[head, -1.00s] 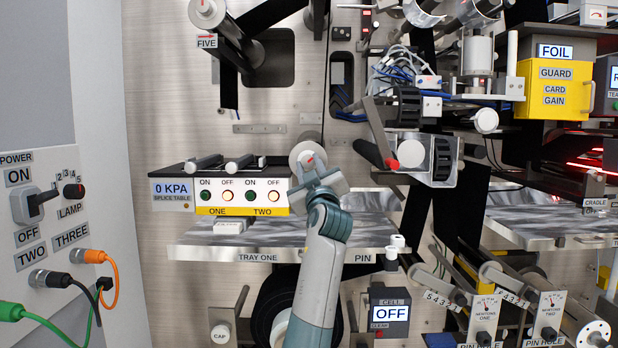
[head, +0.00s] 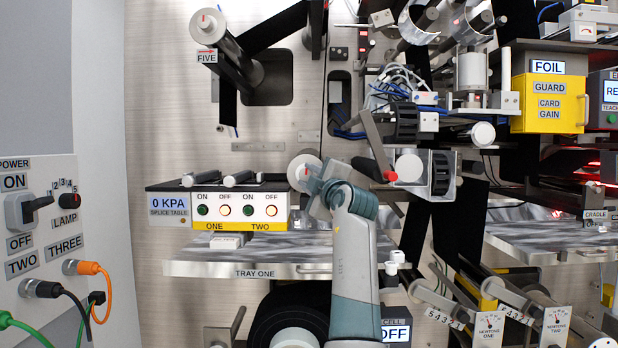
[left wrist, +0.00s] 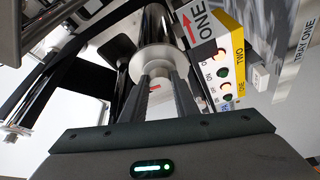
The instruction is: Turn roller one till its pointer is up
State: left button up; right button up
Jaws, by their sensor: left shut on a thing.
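Roller one has a pale round end (head: 301,168) with a small red pointer, just above the right end of the splice table box in the head view. In the left wrist view its round flange (left wrist: 152,57) sits beyond my fingers, near a label reading ONE (left wrist: 200,24) with a red arrow. My left gripper (head: 313,184) is shut on the roller's end; in the left wrist view its fingers (left wrist: 161,92) stand on both sides of the end, with the red mark between them. The gripper partly hides the end, so I cannot tell exactly which way the pointer points. My right gripper is not in view.
The splice table box (head: 240,208) with lit buttons stands left of my gripper. Tray one (head: 225,268) lies below it. A crank with a red knob (head: 390,176) and a white roller (head: 409,167) are close on the right. Roller five (head: 208,24) is at upper left.

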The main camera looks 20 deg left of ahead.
pick_arm(q)
jog(key=shift+n, duration=0.7)
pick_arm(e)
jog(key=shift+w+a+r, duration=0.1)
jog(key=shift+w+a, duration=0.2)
pick_arm(q)
jog(key=shift+g, duration=0.3)
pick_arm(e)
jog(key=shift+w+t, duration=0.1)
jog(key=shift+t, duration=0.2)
pick_arm(q)
jog(key=o, duration=1.1)
jog(key=shift+c, duration=0.2)
jog(key=shift+s, duration=0.1)
jog(key=shift+s+d+f, duration=0.1)
jog(key=shift+s+d, duration=0.25)
jog(key=shift+s, duration=0.05)
jog(key=shift+b+v, duration=0.4)
jog(key=shift+v, duration=0.7)
jog(key=b+v, duration=0.3)
jog(key=v, duration=1.1)
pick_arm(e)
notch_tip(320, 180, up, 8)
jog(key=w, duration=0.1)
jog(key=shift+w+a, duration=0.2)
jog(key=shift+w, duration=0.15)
